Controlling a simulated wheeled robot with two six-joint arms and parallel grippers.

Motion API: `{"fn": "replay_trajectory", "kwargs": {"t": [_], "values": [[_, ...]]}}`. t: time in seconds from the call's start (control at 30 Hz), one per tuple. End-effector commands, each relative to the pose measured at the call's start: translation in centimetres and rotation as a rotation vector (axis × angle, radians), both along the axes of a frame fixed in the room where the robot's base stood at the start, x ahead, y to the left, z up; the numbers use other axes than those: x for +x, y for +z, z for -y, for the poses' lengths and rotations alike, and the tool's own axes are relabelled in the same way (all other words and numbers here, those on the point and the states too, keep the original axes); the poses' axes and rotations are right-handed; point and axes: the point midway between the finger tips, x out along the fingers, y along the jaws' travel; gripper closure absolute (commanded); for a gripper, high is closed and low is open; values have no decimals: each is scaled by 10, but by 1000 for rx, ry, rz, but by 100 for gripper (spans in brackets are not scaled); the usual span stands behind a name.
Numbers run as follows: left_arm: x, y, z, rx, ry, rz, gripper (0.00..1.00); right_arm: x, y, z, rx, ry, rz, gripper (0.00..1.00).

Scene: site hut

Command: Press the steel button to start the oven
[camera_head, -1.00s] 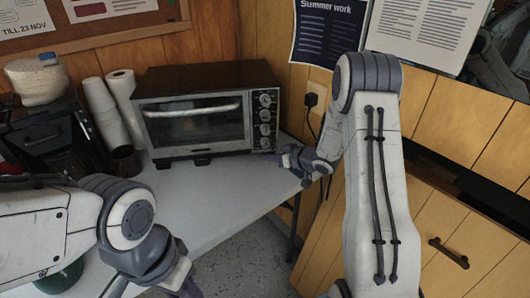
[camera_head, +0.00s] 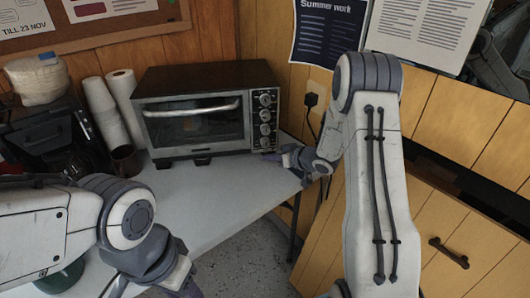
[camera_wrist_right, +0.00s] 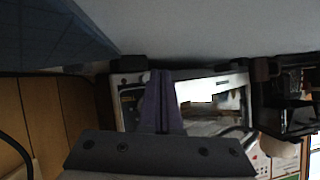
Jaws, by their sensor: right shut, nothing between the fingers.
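The toaster oven (camera_head: 205,72) stands on the white table, with a black top and a steel front. Its control panel (camera_head: 265,120) on the right has a column of round knobs and controls. I cannot clearly tell the steel button from the knobs at this size. My right gripper (camera_head: 275,157) is shut and empty, just below and in front of the panel's lower end. In the right wrist view its purple fingers (camera_wrist_right: 162,102) lie together across the oven front (camera_wrist_right: 128,100); contact cannot be told. My left gripper (camera_head: 183,290) shows only partly at the bottom edge.
Paper cups (camera_head: 104,110), a dark mug (camera_head: 126,160) and a coffee maker (camera_head: 55,135) stand left of the oven. A wall socket with a plug (camera_head: 311,98) is at its right. The table (camera_head: 215,195) in front is clear.

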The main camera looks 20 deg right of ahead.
Motion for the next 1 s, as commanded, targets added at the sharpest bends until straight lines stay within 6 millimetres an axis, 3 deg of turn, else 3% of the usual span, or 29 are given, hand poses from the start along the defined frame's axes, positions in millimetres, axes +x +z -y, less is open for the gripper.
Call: {"fn": "replay_trajectory", "kwargs": {"t": [1.0], "values": [[0, 8, 0, 0, 0, 0, 50, 8, 0, 1, 0, 0, -1, 100]]}}
